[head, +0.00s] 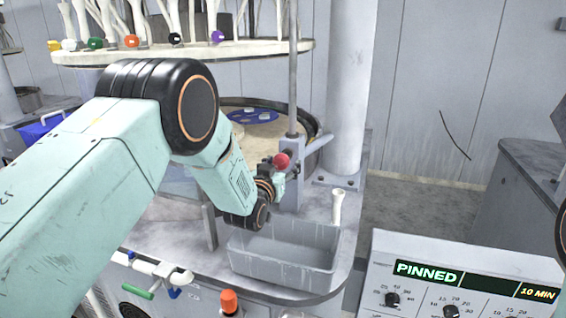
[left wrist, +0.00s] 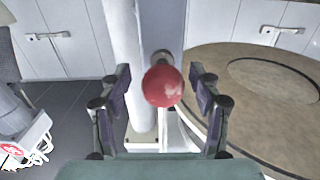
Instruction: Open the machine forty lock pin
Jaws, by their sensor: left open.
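The lock pin's red ball knob (head: 281,160) sits by a grey upright post (head: 292,110) beside the round platen. In the left wrist view the red knob (left wrist: 163,86) lies between the open fingers of my left gripper (left wrist: 160,95), with a gap on each side. A metal stem shows just behind the knob. In the head view my left gripper (head: 277,178) is at the knob, partly hidden by its own wrist. A panel display (head: 428,272) reads PINNED. My right gripper is not in view.
A grey open bin (head: 284,262) stands on the bench just below my left wrist. A thick pale column (head: 346,90) rises behind the post. A round shelf (head: 180,52) with coloured knobs hangs above. An orange-capped knob (head: 229,302) is at the front.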

